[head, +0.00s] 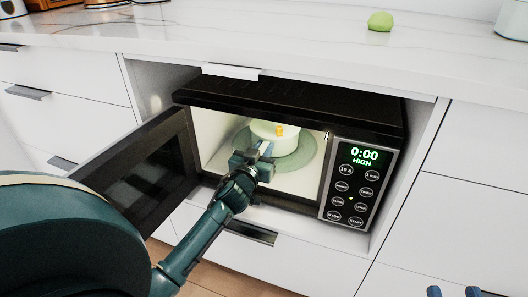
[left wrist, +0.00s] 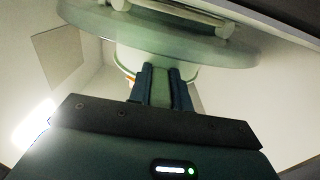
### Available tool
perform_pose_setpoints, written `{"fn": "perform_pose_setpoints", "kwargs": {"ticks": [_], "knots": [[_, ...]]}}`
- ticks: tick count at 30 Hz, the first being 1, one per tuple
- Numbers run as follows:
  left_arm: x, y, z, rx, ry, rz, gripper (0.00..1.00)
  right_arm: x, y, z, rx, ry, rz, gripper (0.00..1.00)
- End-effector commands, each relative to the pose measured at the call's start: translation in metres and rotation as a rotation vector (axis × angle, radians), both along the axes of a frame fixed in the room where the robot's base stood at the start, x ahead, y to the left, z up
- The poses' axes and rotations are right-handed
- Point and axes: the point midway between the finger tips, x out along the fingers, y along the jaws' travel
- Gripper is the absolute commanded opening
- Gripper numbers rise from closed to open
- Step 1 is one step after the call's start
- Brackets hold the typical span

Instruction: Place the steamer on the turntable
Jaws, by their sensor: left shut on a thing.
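The steamer (head: 262,130), a round pale pot with a small yellow piece on it, is inside the open microwave, over the greenish glass turntable (head: 307,152). I cannot tell whether it rests fully on the glass. My left gripper (head: 258,152) reaches through the opening and is shut on the steamer's near side, partly hiding it. In the left wrist view, the left fingers (left wrist: 162,86) are close together before the pale steamer body (left wrist: 128,60), with the turntable (left wrist: 195,47) across the top. Only the tips of my right gripper (head: 453,292) show, apart and empty, at the bottom right.
The black microwave (head: 300,100) sits in a cabinet niche. Its door (head: 145,175) is swung open to the left, near my left arm. The control panel (head: 358,185) reads 0:00 HIGH. A marble counter above holds a green object (head: 380,21).

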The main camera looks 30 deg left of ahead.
Motion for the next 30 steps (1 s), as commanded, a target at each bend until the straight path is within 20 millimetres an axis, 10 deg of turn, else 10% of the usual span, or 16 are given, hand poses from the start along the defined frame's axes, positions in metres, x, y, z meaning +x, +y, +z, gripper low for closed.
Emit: {"fn": "perform_pose_setpoints", "kwargs": {"ticks": [8, 9, 16, 30], "knots": [[0.001, 0.000, 0.000, 0.001, -0.006, -0.002, 0.00, 0.000, -0.001, 0.000, -0.002, -0.007, -0.002, 0.36], [0.000, 0.000, -0.002, 0.001, 0.001, 0.000, 0.22, 0.001, -0.001, 0.002, -0.002, -0.012, -0.002, 0.36], [0.000, 0.000, -0.001, 0.001, 0.000, 0.000, 0.41, 0.001, -0.001, 0.002, -0.004, -0.013, -0.003, 0.36], [-0.022, -0.006, 0.002, -0.004, 0.002, -0.001, 0.42, 0.000, -0.001, 0.006, -0.016, -0.003, -0.007, 0.36]]}}
